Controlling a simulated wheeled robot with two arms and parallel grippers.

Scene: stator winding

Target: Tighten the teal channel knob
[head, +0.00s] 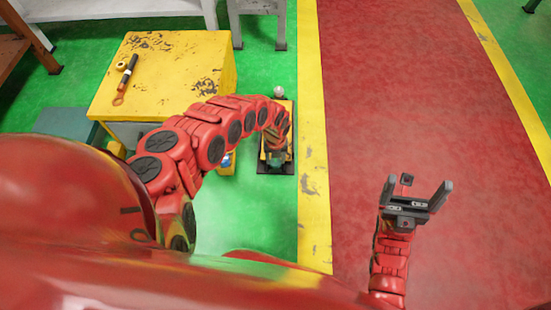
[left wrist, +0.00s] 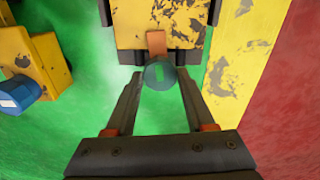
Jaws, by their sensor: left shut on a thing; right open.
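The teal channel knob (left wrist: 160,74) is a round cap with a lighter mark on its face, at the upper middle of the left wrist view. It sits at the near edge of a worn yellow fixture (left wrist: 150,28) with dark brackets. My left gripper (left wrist: 159,78) has its two fingers on either side of the knob and is shut on it. In the head view my left gripper (head: 275,152) is over the fixture's near end, and my arm partly hides the knob. My right gripper (head: 418,186) is open and empty over the red floor lane.
A second yellow fixture with a blue knob (left wrist: 16,95) stands at the left of the left wrist view. A worn yellow table (head: 165,75) carries a dark-handled tool (head: 126,78). The red floor lane (head: 415,100) on the right is clear.

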